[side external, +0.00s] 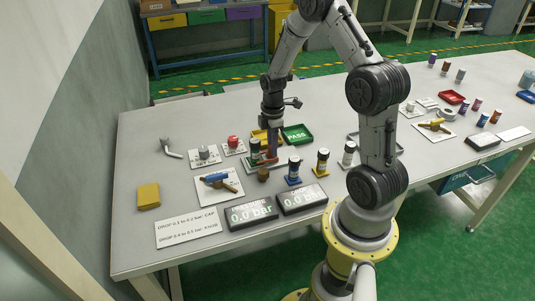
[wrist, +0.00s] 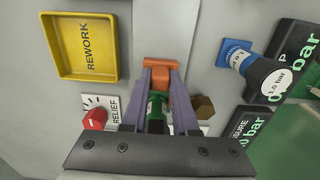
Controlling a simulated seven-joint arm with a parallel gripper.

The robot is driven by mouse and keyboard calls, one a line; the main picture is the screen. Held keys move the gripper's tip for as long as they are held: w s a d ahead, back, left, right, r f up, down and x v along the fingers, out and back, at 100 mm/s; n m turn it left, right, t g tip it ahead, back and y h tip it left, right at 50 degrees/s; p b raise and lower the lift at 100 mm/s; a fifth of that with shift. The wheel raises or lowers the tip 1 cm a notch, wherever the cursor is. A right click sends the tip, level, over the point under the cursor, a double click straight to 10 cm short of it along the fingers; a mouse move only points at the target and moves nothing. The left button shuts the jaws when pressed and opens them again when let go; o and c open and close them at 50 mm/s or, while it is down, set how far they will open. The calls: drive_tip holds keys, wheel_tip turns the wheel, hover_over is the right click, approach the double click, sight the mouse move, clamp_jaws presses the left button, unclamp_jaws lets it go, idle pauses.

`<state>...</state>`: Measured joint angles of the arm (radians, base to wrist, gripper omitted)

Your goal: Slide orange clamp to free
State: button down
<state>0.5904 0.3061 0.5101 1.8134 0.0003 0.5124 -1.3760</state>
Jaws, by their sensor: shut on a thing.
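The orange clamp (wrist: 180,92) lies between the two purple fingers of my gripper (wrist: 161,72) in the wrist view, with its wider end (wrist: 160,63) showing beyond the fingertips. My gripper is shut on it. A dark column with a green band (wrist: 156,108) shows between the fingers, nearer the palm; its lower part is hidden. In the side view my gripper (side external: 272,155) points down at the table, just right of the green column (side external: 255,149). The clamp is too small and covered to make out clearly there.
The yellow REWORK tray (wrist: 50,45) and red RELIEF knob (wrist: 94,119) are left of the gripper in the wrist view. A brown knob (wrist: 203,106) and a blue-based column (wrist: 266,75) are right. The green PASS tray (side external: 298,134) is behind.

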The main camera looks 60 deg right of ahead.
drive_tip(key=shift+s+d, duration=0.4)
drive_tip(key=shift+d, duration=0.05)
drive_tip(key=shift+s+d, duration=0.45)
drive_tip(key=shift+d, duration=0.05)
drive_tip(key=shift+s+d, duration=0.35)
drive_tip(key=c, duration=0.8)
unclamp_jaws()
drive_tip(key=shift+o, duration=0.2)
drive_tip(key=shift+r, duration=0.15)
drive_tip(key=shift+r, duration=2.85)
